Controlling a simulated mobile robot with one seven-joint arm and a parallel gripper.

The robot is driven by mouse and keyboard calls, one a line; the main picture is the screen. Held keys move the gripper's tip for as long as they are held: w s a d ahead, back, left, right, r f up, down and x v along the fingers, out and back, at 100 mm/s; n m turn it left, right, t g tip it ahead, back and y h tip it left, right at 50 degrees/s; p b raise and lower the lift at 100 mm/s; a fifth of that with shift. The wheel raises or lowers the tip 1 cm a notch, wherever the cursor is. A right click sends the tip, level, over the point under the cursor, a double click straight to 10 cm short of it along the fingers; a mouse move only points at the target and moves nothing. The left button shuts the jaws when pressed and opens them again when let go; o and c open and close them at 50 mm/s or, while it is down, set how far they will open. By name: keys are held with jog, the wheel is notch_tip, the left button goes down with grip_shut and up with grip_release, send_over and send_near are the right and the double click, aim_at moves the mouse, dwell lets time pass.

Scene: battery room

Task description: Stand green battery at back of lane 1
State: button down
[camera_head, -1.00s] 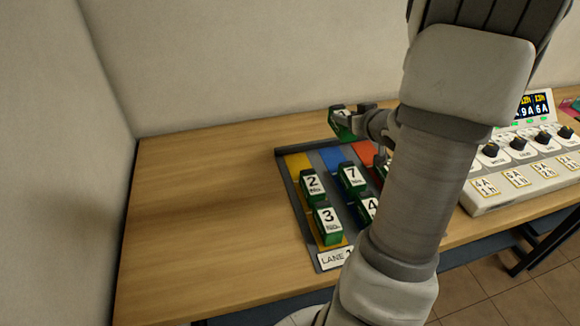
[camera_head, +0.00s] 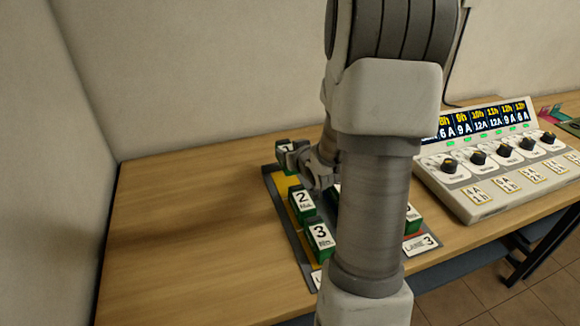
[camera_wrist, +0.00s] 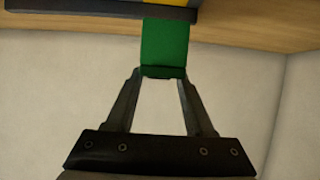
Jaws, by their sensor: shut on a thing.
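The green battery (camera_head: 284,157) is held by my gripper (camera_head: 297,160) at the back left of the lane tray (camera_head: 270,190). In the wrist view my gripper (camera_wrist: 162,76) is shut on the battery (camera_wrist: 164,45), whose plain green side faces the camera. The tray's dark edge and some yellow show beyond it. Lane 1 is the left lane with a yellow strip (camera_head: 287,182). Battery 2 (camera_head: 302,204) and battery 3 (camera_head: 320,240) stand in it, towards the front. I cannot tell whether the held battery touches the tray.
My arm hides most of the middle lane and part of lane 3. A green battery (camera_head: 413,219) shows in lane 3 behind its label (camera_head: 420,243). A charger panel with knobs (camera_head: 476,158) stands to the right. The table (camera_head: 190,215) is clear on the left.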

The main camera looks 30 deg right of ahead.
jog(key=shift+f+b, duration=0.4)
jog(key=shift+f, duration=1.55)
jog(key=shift+f+b, duration=0.4)
jog(key=shift+b, duration=0.05)
jog(key=shift+f+b, duration=0.25)
jog(key=shift+b, duration=0.05)
jog(key=shift+c, duration=1.4)
grip_release()
jog(key=shift+s+a+f, duration=0.1)
jog(key=shift+f, duration=0.05)
